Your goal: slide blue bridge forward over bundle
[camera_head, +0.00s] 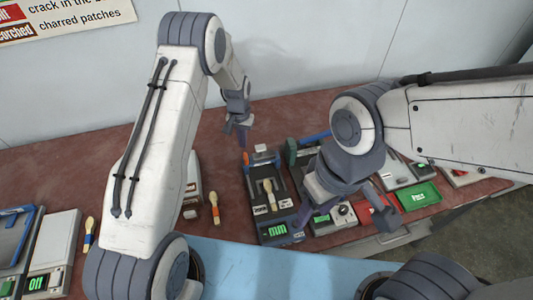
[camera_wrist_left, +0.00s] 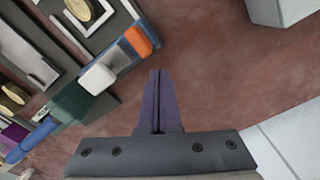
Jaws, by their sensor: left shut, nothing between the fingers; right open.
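A press (camera_head: 272,208) with a wooden spoon (camera_head: 269,190) lying along it stands at the middle of the table. A blue bar (camera_head: 314,137) lies at the far end of the neighbouring press, partly hidden by my right arm. I cannot tell which blue part is the bridge; no bundle is clear. My left gripper (camera_head: 242,133) is shut and empty beyond the first press. My right gripper (camera_head: 345,205) is open over the right-hand devices.
A device with a blue frame (camera_head: 14,238) and a scale (camera_head: 53,250) stand far left. Reddish table is bare behind the press.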

